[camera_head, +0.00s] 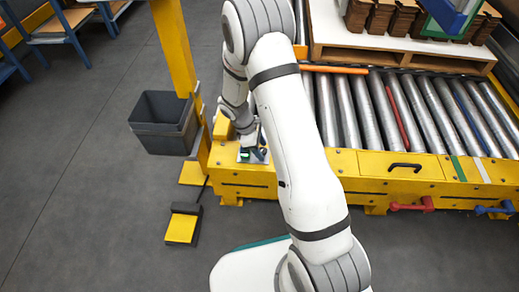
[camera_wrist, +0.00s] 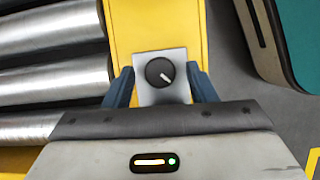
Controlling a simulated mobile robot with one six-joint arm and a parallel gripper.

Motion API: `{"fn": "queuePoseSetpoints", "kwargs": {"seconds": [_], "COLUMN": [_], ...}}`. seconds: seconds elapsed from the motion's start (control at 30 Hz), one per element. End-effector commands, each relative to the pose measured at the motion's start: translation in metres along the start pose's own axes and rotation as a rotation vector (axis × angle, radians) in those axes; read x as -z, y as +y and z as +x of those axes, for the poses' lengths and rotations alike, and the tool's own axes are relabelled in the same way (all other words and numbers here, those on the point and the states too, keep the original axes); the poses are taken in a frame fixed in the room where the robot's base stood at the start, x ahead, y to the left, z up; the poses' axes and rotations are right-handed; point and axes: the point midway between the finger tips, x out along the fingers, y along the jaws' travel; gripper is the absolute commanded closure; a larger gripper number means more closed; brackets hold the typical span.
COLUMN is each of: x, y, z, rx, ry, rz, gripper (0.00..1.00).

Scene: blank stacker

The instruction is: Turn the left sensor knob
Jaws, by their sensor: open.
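A round dark knob (camera_wrist: 160,72) with a white pointer line sits on a light grey plate (camera_wrist: 173,94) on a yellow surface in the wrist view. The pointer aims toward the lower right. My gripper (camera_wrist: 163,76) is open, with one dark blue finger on each side of the plate. The fingers look spread apart from the knob; I cannot tell how high they are above it. In the head view, my gripper (camera_head: 249,150) is at the left end of the yellow conveyor frame, and my arm hides part of that area. The knob cannot be made out there.
Metal rollers (camera_head: 375,110) run beside the yellow frame (camera_head: 350,178). A black handle (camera_head: 405,166), a red handle (camera_head: 412,205) and a blue handle (camera_head: 495,208) are on the front side. A yellow post (camera_head: 174,45) and grey bin (camera_head: 163,122) stand left of my arm.

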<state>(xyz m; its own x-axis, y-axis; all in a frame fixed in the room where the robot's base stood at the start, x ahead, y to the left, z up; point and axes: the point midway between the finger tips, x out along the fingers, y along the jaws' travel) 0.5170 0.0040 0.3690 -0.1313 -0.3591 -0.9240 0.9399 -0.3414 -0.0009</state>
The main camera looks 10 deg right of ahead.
Motion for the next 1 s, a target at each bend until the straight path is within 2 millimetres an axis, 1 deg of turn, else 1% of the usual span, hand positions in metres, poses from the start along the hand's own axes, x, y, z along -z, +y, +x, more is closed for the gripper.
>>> {"fn": "queuePoseSetpoints", "kwargs": {"seconds": [0.17,0.2,0.7,0.73,1.0], "x": [-0.0001,-0.0001,0.0004,0.0047,0.0011], "y": [0.0000,-0.0001,-0.0002,-0.0018,0.0001], "z": [-0.0003,-0.0004,-0.0008,-0.0025,-0.0023], "rx": [0.000,0.000,-0.001,-0.003,0.010], "ry": [0.000,0.000,0.000,0.000,0.001], "rz": [0.000,0.000,-0.002,-0.005,0.027], "gripper": [0.49,0.50,0.91,0.92,0.92]}}
